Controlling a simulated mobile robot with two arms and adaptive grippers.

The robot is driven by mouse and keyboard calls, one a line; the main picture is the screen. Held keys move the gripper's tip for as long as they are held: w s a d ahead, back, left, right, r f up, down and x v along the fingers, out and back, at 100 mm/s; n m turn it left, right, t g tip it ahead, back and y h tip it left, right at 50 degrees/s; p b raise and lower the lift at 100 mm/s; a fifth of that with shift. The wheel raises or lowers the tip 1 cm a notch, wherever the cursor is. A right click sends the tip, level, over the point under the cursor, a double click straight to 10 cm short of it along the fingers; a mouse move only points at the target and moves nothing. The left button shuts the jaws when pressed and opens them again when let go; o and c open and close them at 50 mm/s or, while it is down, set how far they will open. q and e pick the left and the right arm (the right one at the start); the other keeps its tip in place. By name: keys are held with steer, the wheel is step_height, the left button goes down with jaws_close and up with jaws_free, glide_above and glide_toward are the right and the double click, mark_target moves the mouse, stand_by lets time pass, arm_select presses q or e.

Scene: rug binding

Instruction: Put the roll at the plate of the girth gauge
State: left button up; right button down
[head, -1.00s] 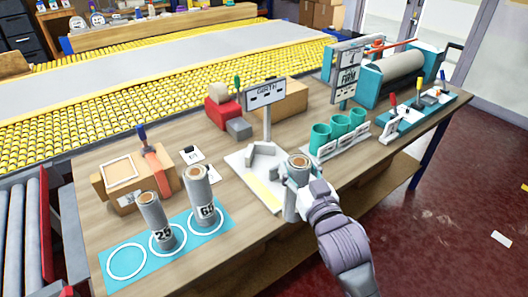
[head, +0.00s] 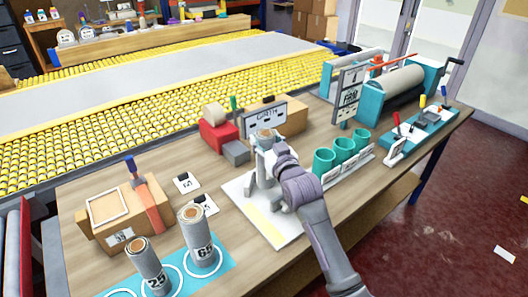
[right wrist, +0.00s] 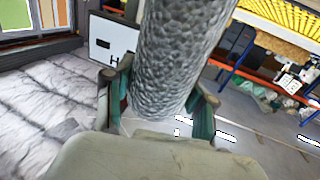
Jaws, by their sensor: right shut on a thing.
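My right gripper (head: 266,160) is shut on a grey textured roll (head: 264,135) with a brown core. In the right wrist view the roll (right wrist: 180,60) stands between the two fingers (right wrist: 158,100). The girth gauge has a white plate (head: 285,230) with a pale yellow strip and a sign (head: 266,116) reading GIRTH. The gripper and roll are over the back part of the plate, in front of the sign. My arm and gripper hide the roll's lower end and much of the gauge's blocks, so I cannot tell whether the roll touches the plate. My left gripper is not visible.
Two rolls marked 25 (head: 150,266) and 65 (head: 198,240) stand on a blue ringed mat at the front left. Teal cups (head: 343,150) stand right of the plate. A red tape dispenser (head: 216,133) and a cardboard box (head: 292,119) are behind. A cardboard box (head: 118,215) sits left.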

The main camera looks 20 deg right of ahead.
steer(key=shift+w+f, duration=0.15)
steer(key=shift+w, duration=0.2)
steer(key=shift+f, duration=0.35)
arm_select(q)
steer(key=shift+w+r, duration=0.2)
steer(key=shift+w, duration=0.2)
arm_select(e)
step_height(320, 180, down, 4)
steer(key=shift+r, duration=0.25)
steer(key=shift+c, duration=1.8)
jaws_free()
steer(key=shift+f, duration=0.1)
